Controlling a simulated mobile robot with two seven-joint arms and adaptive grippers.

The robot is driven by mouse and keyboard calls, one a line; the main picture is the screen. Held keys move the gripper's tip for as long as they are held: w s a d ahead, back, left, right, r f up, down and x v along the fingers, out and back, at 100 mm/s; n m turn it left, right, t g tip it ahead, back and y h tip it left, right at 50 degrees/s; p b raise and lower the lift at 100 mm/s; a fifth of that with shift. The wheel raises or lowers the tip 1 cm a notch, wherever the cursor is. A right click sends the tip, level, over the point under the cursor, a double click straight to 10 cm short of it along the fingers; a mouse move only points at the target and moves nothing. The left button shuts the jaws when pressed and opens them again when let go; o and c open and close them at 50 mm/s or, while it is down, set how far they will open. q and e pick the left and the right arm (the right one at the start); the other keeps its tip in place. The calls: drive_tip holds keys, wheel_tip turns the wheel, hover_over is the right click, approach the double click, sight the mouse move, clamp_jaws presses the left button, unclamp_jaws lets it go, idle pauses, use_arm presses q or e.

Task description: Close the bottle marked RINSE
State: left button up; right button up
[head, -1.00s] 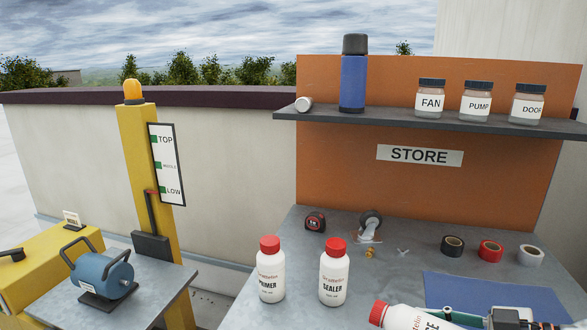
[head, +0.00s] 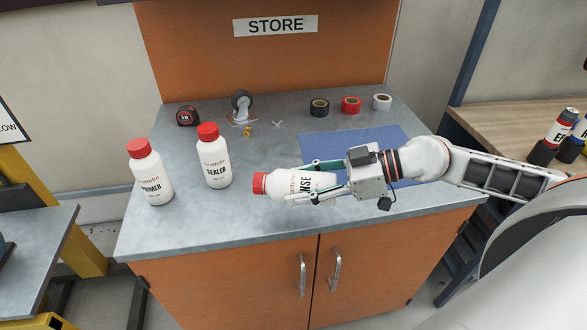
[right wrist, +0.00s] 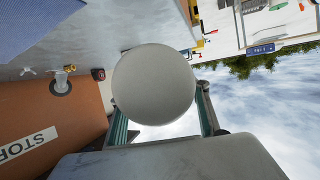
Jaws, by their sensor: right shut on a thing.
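The RINSE bottle (head: 293,185) is white with a red cap (head: 259,183). It lies on its side in the air or low over the grey bench, cap pointing left; the gap below it is hard to judge. My right gripper (head: 325,180) is shut around its body from the right, with a green-edged finger on each side. In the right wrist view its round white base (right wrist: 153,84) fills the space between the fingers. The cap sits at the bottle's mouth; I cannot tell how tight it is. My left gripper is not in view.
Upright PRIMER (head: 150,175) and SEALER (head: 214,158) bottles with red caps stand left of the held bottle. Behind are a tape measure (head: 187,116), a caster (head: 242,105) and tape rolls (head: 351,105). A blue mat (head: 345,145) lies behind the gripper. The bench front is clear.

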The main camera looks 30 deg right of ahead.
drive_tip(key=a+f+n+g+y, duration=0.2)
drive_tip(key=a+n+g, duration=0.5)
drive_tip(key=a, duration=1)
drive_tip(key=shift+w+a+n+g, duration=0.2)
drive_tip(key=shift+n+g, duration=0.2)
drive_tip(key=shift+g, duration=0.4)
